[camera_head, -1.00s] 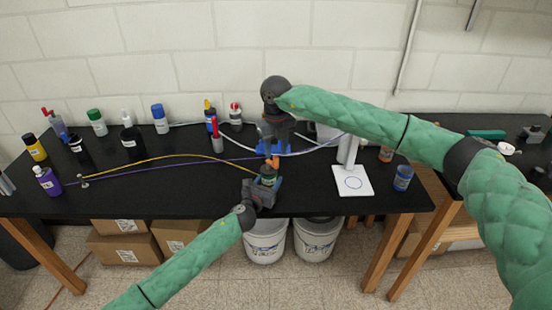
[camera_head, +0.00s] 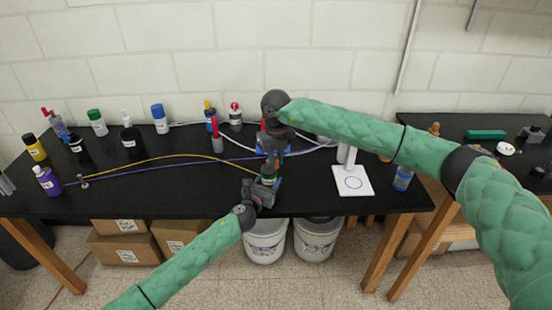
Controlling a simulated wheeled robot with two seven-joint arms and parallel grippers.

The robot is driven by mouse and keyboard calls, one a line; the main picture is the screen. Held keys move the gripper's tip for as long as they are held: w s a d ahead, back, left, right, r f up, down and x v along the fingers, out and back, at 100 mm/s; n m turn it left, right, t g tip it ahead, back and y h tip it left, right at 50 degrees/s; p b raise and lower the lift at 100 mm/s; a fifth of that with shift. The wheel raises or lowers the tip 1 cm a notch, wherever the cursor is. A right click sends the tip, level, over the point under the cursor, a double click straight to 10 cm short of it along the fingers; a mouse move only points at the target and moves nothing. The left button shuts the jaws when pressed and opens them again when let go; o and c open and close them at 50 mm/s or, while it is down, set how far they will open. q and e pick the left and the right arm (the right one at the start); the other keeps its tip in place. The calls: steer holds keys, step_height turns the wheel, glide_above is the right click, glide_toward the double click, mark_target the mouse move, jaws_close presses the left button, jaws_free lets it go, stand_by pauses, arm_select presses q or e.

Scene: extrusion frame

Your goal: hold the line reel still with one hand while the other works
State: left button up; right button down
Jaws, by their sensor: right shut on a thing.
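A small round green-and-white piece (camera_head: 268,168), which looks like the line reel, is near the front middle of the black bench. My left gripper (camera_head: 264,184) is at its near side, against or around it. The picture does not show whether those jaws are shut. My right gripper (camera_head: 273,153) points down from above, just behind and over the reel. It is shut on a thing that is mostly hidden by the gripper. Blue parts show around the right gripper. A yellow line (camera_head: 160,158) and a purple line (camera_head: 190,164) run left from near the reel.
A white stand (camera_head: 353,180) with a ring mark is to the right, with a blue-labelled bottle (camera_head: 403,178) beside it. Several bottles line the back left. A purple bottle (camera_head: 47,181) is at the left end. Bench space front left is clear. Two white buckets (camera_head: 266,240) stand below.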

steer(key=shift+n, duration=0.3)
steer(key=shift+w+d+n, duration=0.2)
steer(key=shift+w+n, duration=0.15)
steer(key=shift+n, duration=0.9)
steer(key=shift+w+d+n, duration=0.25)
steer(key=shift+w+n, duration=0.15)
steer(key=shift+n, duration=0.8)
steer(key=shift+w+d+n, duration=0.2)
steer(key=shift+w+n, duration=0.15)
steer(key=shift+n, duration=0.9)
steer(key=c, duration=1.3)
jaws_free()
steer(key=shift+r, duration=0.1)
step_height(320, 180, up, 12)
steer(key=shift+f, duration=0.1)
